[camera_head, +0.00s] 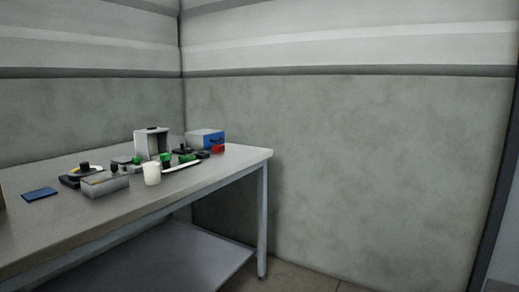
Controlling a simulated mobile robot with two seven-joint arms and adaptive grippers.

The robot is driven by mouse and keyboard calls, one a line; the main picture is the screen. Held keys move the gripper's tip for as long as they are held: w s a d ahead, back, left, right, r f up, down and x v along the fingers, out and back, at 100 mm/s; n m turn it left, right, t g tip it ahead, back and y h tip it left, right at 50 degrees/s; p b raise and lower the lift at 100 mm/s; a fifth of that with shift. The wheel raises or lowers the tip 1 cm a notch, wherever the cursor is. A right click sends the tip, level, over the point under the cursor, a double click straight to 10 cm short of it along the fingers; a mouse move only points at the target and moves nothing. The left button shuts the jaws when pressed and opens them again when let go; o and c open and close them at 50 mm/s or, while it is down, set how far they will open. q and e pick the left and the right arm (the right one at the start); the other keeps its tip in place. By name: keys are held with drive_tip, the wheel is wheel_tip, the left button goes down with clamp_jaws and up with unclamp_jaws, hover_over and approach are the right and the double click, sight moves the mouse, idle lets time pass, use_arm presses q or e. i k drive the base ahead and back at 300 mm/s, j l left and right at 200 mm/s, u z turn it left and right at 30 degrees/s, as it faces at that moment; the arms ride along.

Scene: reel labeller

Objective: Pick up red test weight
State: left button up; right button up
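A small red object (217,149), which looks like the red test weight, sits on the grey table (225,163) near its far right corner. It is at the front right of a blue and grey box (206,138), and a dark part lies close to its left. It is too small to make out its exact shape. Neither of my grippers shows in the head view.
A white cylinder (152,173), a grey box (105,185), a white open housing (152,144), a green part (166,159) and a blue pad (40,194) stand on the table. Walls close off the back. The floor right of the table is clear.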

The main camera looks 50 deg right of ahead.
sight(217, 148)
drive_tip(key=z, duration=1.2)
